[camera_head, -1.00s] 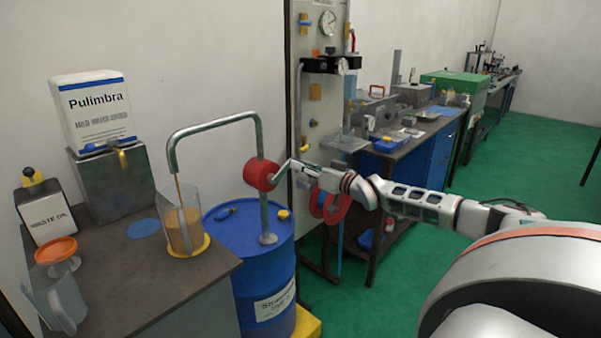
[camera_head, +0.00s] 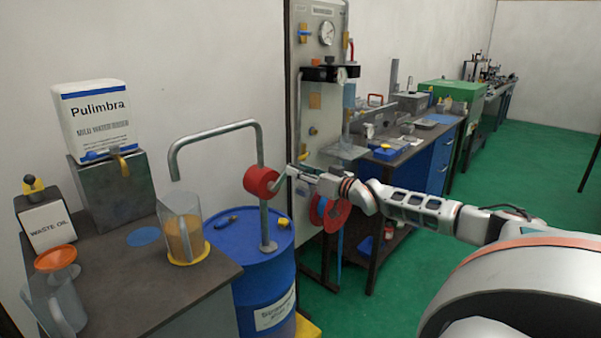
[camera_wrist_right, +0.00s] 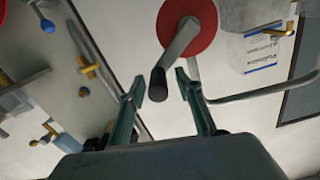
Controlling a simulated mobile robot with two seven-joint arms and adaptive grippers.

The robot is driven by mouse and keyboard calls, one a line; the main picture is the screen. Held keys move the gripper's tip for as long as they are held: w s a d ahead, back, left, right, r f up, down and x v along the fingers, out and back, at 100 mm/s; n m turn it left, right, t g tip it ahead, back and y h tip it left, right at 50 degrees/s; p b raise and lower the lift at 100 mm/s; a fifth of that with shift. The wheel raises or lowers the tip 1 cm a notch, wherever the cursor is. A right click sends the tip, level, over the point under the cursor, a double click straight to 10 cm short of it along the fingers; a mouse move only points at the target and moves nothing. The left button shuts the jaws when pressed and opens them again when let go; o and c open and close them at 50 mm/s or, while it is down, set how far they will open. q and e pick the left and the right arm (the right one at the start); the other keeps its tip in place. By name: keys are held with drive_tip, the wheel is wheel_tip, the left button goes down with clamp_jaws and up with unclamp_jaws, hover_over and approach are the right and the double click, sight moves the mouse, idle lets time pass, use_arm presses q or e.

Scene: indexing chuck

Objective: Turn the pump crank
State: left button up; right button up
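The pump has a red round body (camera_head: 261,180) on a pipe that stands in the blue drum (camera_head: 263,262). Its grey crank arm (camera_wrist_right: 180,42) runs from the red body to a dark handle (camera_wrist_right: 157,86). My right gripper (camera_wrist_right: 160,88) is open, with a fingertip on each side of the handle and a visible gap around it. In the head view my right gripper (camera_head: 296,172) is just right of the red body; the handle is hard to make out there. The pump's spout (camera_head: 174,170) hangs over a clear jug (camera_head: 182,228) holding amber liquid. My left gripper is not in view.
The jug stands on a yellow disc on the grey bench (camera_head: 130,285). A waste oil box (camera_head: 46,222), an orange funnel (camera_head: 56,260) and a Pulimbra container (camera_head: 95,120) are at left. A panel with gauges (camera_head: 318,90) stands close behind my right gripper.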

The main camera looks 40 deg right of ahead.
drive_tip(key=shift+f, duration=0.1)
drive_tip(key=shift+s, duration=0.1)
drive_tip(key=shift+s+d+f, duration=0.1)
drive_tip(key=shift+s+f, duration=0.1)
drive_tip(key=shift+s, duration=0.5)
drive_tip(key=s, duration=1)
drive_tip(key=shift+s+d+r, duration=0.15)
drive_tip(key=shift+d+r, duration=0.05)
drive_tip(key=shift+d, duration=0.15)
drive_tip(key=shift+s, duration=0.1)
idle(2.1)
